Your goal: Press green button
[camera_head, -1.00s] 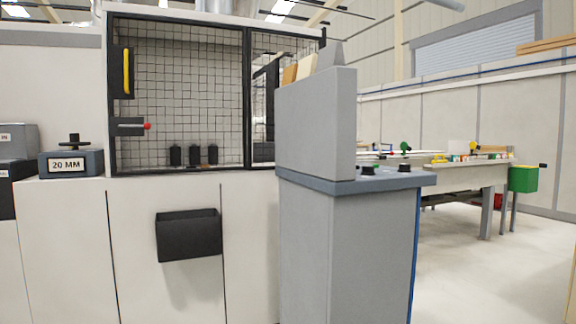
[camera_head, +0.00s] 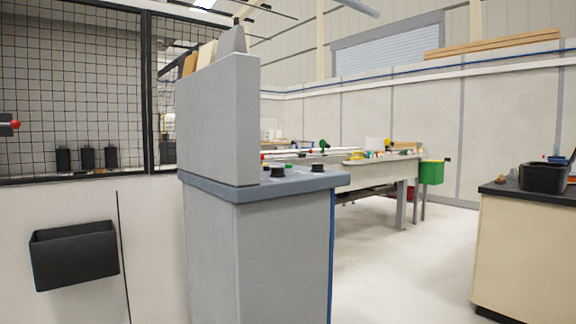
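A grey control console (camera_head: 220,125) stands left of centre, with its upright panel seen from the side and back. On its blue-grey top ledge (camera_head: 215,187) are two black knobs, one nearer (camera_head: 278,171) and one farther right (camera_head: 318,168). A small green spot (camera_head: 288,166) shows just behind the nearer knob. It may be the green button, but it is too small to be sure. The panel's front face is hidden from here. My gripper is not in view.
A black bin (camera_head: 75,255) hangs on the white machine front at left, below a mesh guard (camera_head: 70,90). A workbench (camera_head: 375,175) with a green box (camera_head: 431,172) stands behind. A cream cabinet (camera_head: 525,250) stands at right. Open floor (camera_head: 410,280) lies between console and cabinet.

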